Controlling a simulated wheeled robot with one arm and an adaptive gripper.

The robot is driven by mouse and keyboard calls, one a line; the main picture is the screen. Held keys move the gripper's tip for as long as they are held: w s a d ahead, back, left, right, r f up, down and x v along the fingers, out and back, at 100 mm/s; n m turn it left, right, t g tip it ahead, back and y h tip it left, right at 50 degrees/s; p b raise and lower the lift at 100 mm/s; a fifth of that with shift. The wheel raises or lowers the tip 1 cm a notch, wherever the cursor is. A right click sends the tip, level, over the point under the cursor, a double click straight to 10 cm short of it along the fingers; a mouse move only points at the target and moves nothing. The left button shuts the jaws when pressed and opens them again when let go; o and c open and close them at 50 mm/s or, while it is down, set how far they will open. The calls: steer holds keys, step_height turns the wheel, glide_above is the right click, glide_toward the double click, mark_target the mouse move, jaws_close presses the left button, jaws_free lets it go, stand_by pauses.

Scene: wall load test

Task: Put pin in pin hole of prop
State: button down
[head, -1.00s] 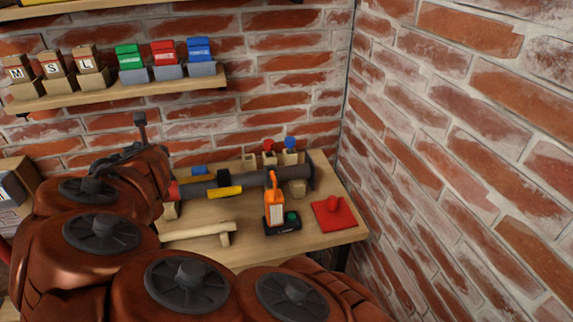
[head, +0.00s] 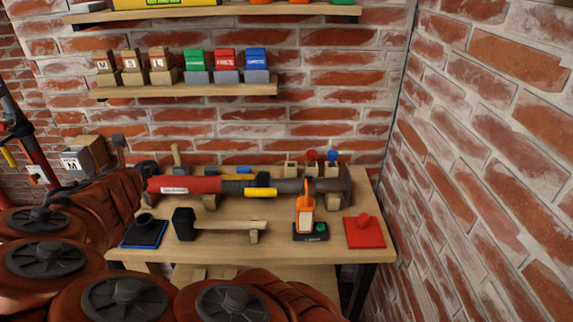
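A red and dark grey tube that looks like a prop (head: 185,185) lies across wooden supports on the workbench, with a yellow part (head: 260,192) on its front side. A similar red, black and yellow post (head: 38,160) shows at the far left edge. I cannot pick out the pin or the pin hole for sure. My copper-brown arm reaches along the lower left.
The workbench (head: 285,258) holds an orange device (head: 305,215) on a black base, a red plate with a knob (head: 365,232), a blue plate with a black cylinder (head: 145,232) and a black block (head: 184,223). A brick wall stands close on the right. Shelves hang above.

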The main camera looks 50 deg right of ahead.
steer(key=s+d+m+g+h+p, duration=0.1)
steer(key=s+d+m+g+h, duration=0.25)
steer(key=s+d, duration=0.45)
steer(key=s+d+m+g+h+p, duration=0.1)
steer(key=s+d+m+g+h, duration=0.25)
steer(key=d, duration=0.95)
steer(key=s+d+f+m+g+y, duration=0.1)
steer(key=s+d+m+g, duration=0.45)
steer(key=s, duration=0.45)
steer(key=s+d+f+m+g+y, duration=0.1)
steer(key=s+d+m+g, duration=0.45)
steer(key=s, duration=0.45)
steer(key=w+d, duration=0.6)
steer(key=d, duration=0.2)
steer(key=shift+w+d+f+t+p, duration=0.2)
steer(key=shift+d+f+t+p, duration=0.1)
steer(key=shift+f+t, duration=0.1)
steer(key=shift+w+a+r, duration=0.1)
steer(key=shift+r, duration=0.05)
steer(key=shift+f, duration=2.3)
